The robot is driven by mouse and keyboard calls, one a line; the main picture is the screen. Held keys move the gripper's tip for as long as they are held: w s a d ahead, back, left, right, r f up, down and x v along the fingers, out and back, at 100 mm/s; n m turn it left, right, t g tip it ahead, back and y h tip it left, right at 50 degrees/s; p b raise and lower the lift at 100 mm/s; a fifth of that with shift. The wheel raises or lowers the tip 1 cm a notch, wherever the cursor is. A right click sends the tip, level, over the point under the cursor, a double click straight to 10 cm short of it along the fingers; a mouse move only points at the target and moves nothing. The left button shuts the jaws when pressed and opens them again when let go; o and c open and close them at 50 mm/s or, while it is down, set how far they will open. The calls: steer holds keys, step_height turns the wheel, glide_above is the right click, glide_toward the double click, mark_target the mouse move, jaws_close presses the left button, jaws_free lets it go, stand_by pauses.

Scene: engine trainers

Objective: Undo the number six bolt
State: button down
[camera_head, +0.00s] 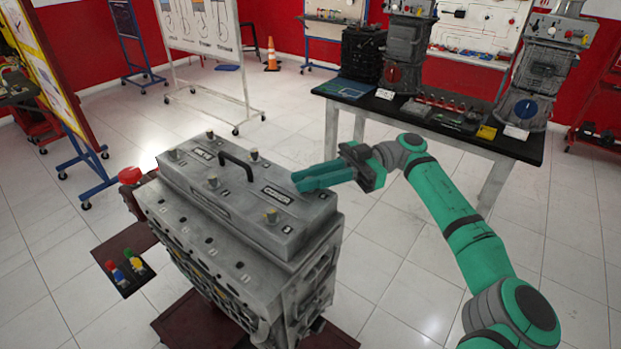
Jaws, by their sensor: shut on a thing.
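The grey engine block (235,240) stands in the middle of the view with its ribbed cover (235,195) on top. Brass-coloured bolts stand on the cover: a back-left one (210,133), a back-middle one (253,154), a front-left one (173,154), a front-middle one (213,181) and a front-right one (271,215). The numbers beside them are too small to read. My gripper (298,182) reaches in from the right, low over the cover's back-right part. Its teal fingers are shut on a bolt there, which they hide.
A black handle (238,164) rises from the cover. A small dark tray (124,272) with coloured pegs is left of the block. A black workbench (450,130) with engine parts stands behind at the right.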

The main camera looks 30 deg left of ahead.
steer(key=shift+s+n+g+h, duration=0.1)
steer(key=shift+n+g+h, duration=0.8)
steer(key=shift+h, duration=0.4)
steer(key=shift+f, duration=0.1)
steer(key=c, duration=1.7)
jaws_free()
